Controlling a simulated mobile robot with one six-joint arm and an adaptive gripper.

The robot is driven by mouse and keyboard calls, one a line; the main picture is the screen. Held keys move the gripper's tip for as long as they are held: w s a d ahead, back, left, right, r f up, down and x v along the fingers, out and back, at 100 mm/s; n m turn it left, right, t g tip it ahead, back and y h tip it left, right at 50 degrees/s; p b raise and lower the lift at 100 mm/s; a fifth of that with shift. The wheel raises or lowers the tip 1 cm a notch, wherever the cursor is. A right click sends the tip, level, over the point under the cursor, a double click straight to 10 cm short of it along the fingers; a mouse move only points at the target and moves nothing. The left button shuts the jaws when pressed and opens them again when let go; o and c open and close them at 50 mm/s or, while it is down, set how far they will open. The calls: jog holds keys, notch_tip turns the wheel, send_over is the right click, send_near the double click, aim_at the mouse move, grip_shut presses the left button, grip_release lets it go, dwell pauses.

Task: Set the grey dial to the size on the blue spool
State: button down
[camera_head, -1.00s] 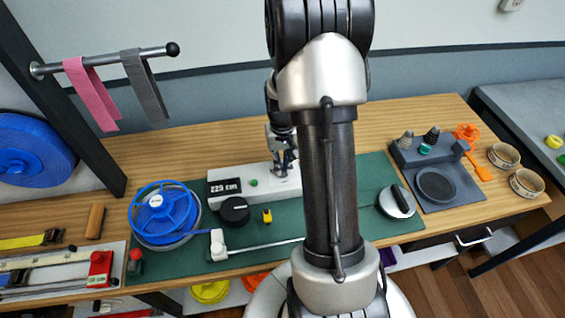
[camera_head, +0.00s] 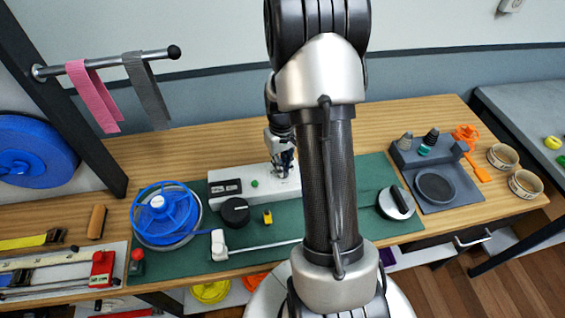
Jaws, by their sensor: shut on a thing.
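A blue spool (camera_head: 178,211) lies on the green mat at the left; a small white label (camera_head: 157,202) sits on its hub, too small to read. A second blue spool (camera_head: 50,160) hangs at the far left. A round grey disc with a black bar handle (camera_head: 398,203) sits at the mat's right; I cannot tell if this is the grey dial. My gripper (camera_head: 285,168) points down at the right part of a white box with a display (camera_head: 225,187). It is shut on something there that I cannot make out. My arm hides the middle of the mat.
A black round knob (camera_head: 235,212) and a small yellow item (camera_head: 267,217) stand before the white box. A white block with a rod (camera_head: 219,245) lies in front. A grey stand (camera_head: 455,195) and two bowls (camera_head: 503,156) are at the right.

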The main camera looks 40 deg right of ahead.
jog(key=n, duration=0.4)
jog(key=shift+a+n+p, duration=0.1)
jog(key=shift+n+p, duration=0.2)
jog(key=shift+p, duration=0.1)
jog(key=shift+a+n, duration=0.1)
jog(key=shift+n, duration=1.8)
jog(key=c, duration=1.7)
grip_release()
notch_tip(320, 180, up, 12)
jog(key=shift+r, duration=0.1)
